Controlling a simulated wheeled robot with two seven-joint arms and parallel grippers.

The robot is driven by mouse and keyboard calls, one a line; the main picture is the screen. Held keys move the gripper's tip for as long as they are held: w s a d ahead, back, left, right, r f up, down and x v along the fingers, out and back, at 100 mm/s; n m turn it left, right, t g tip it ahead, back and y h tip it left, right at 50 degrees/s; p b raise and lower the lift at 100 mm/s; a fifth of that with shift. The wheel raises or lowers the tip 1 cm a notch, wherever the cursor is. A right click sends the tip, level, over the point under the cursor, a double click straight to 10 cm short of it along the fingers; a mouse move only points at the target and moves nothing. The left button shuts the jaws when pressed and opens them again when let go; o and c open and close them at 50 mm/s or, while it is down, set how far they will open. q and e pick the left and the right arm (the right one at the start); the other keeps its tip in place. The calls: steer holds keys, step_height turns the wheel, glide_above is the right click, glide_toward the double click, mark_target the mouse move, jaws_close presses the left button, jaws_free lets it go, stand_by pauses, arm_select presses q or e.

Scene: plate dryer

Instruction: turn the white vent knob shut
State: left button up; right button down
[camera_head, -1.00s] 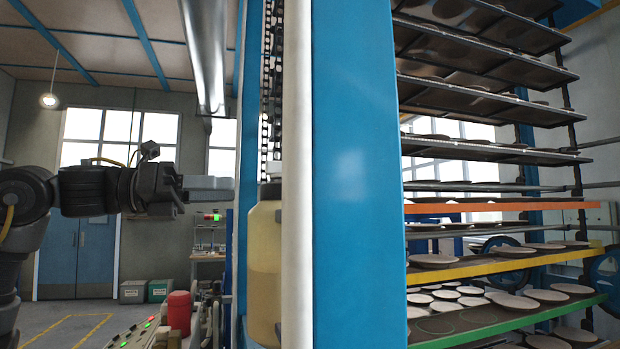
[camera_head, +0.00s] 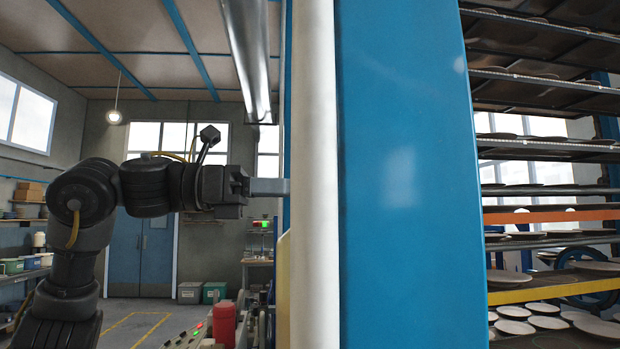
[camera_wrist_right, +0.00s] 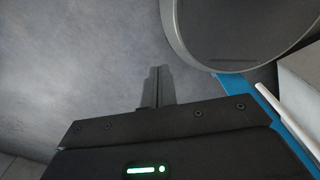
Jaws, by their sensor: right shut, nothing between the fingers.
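I cannot make out the white vent knob in either view. In the head view my left gripper (camera_head: 270,187) reaches in from the left at mid-height. Its pale fingers are seen side-on, and their tips meet or pass behind the edge of a white post (camera_head: 312,180), so their opening cannot be judged. In the right wrist view my right gripper (camera_wrist_right: 158,84) is shut with nothing between its fingers. It points at a plain grey surface. A large round grey thing with a pale rim (camera_wrist_right: 240,35) is at the upper right of those fingers, apart from them.
A wide blue column (camera_head: 405,180) stands right of the white post, with racks of plates (camera_head: 525,312) beyond it. A metal duct (camera_head: 248,60) hangs above. A red cylinder (camera_head: 224,325) is at lower left. A pale rod (camera_wrist_right: 288,120) and blue strip (camera_wrist_right: 262,90) are in the wrist view.

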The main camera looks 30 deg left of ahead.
mark_target(310, 185)
arm_select(q)
steer(key=shift+w+d+r+p, duration=0.2)
steer(key=shift+w+d+p, duration=0.2)
steer(key=shift+d, duration=0.2)
steer(key=shift+s+d+r, duration=0.1)
steer(key=shift+s+d, duration=0.1)
steer(key=shift+d, duration=0.75)
steer(key=shift+w+d, duration=0.3)
steer(key=shift+w, duration=0.15)
steer(key=shift+a, duration=0.45)
steer(key=shift+c, duration=0.7)
steer(key=shift+s+a, duration=0.15)
steer(key=shift+c, duration=1.3)
steer(key=shift+s, duration=0.1)
jaws_close()
arm_select(e)
steer(key=shift+w+a+r+t, duration=0.15)
steer(key=shift+w+r+t, duration=0.15)
steer(key=shift+w+r, duration=0.65)
